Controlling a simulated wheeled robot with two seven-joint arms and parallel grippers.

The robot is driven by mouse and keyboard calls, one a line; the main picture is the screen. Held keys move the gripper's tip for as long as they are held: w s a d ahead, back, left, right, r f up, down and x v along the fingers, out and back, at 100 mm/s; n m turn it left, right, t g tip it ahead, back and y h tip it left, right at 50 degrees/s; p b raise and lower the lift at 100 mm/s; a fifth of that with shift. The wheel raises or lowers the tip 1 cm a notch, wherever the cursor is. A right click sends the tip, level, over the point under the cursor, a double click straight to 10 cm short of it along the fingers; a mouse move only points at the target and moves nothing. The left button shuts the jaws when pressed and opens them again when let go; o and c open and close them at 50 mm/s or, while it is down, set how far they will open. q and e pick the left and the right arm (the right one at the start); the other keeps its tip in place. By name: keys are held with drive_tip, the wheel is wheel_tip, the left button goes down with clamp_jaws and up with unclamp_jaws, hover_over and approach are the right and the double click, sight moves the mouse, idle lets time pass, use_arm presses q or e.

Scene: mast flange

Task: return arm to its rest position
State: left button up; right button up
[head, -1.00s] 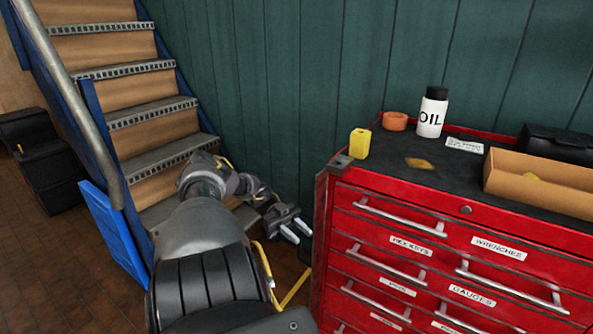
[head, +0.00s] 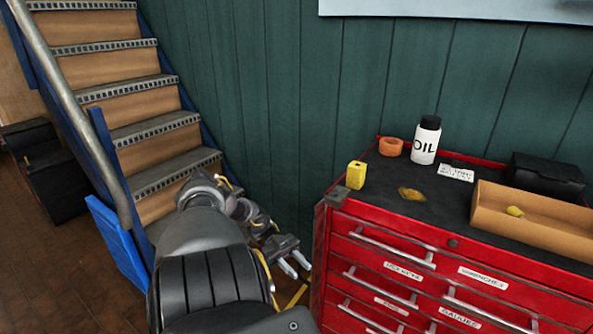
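My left arm reaches forward from the bottom of the head view, to the left of the red tool cabinet. My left gripper (head: 295,264) is at its end, low beside the cabinet's left side. Its two pale fingers are apart with nothing seen between them, so it is open and empty. My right gripper is not in view.
The red tool cabinet (head: 398,247) stands close on the right. On its top are a yellow block (head: 356,175), an orange ring (head: 391,147), an oil bottle (head: 426,141), a cardboard tray (head: 530,238) and a black case (head: 546,176). Stairs (head: 150,135) with a grey handrail (head: 70,110) rise at left.

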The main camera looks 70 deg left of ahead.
use_arm(q)
drive_tip(key=shift+d, duration=0.15)
idle(0.6)
drive_tip(key=d+f+n+t+y, duration=0.2)
drive_tip(key=d+f+n+y, duration=0.15)
drive_tip(key=f, duration=0.85)
drive_tip(key=d+f+n+t+y, duration=0.1)
drive_tip(key=d+f+n+y, duration=0.3)
drive_tip(key=f, duration=0.8)
drive_tip(key=d+f+t+y, duration=0.2)
drive_tip(key=f+y, duration=0.4)
drive_tip(key=f, duration=0.6)
drive_tip(key=s+d+f+n+g+y, duration=0.2)
drive_tip(key=s+d+f+g, duration=0.2)
drive_tip(key=s+d+f, duration=0.3)
drive_tip(key=s+d+f+n+g+y, duration=0.2)
drive_tip(key=s+d+f, duration=0.5)
drive_tip(key=s, duration=0.7)
drive_tip(key=d+n+g, duration=0.1)
drive_tip(key=d+g, duration=0.1)
drive_tip(key=shift+f+g, duration=0.3)
drive_tip(key=shift+f, duration=0.05)
drive_tip(key=shift+s+d, duration=0.1)
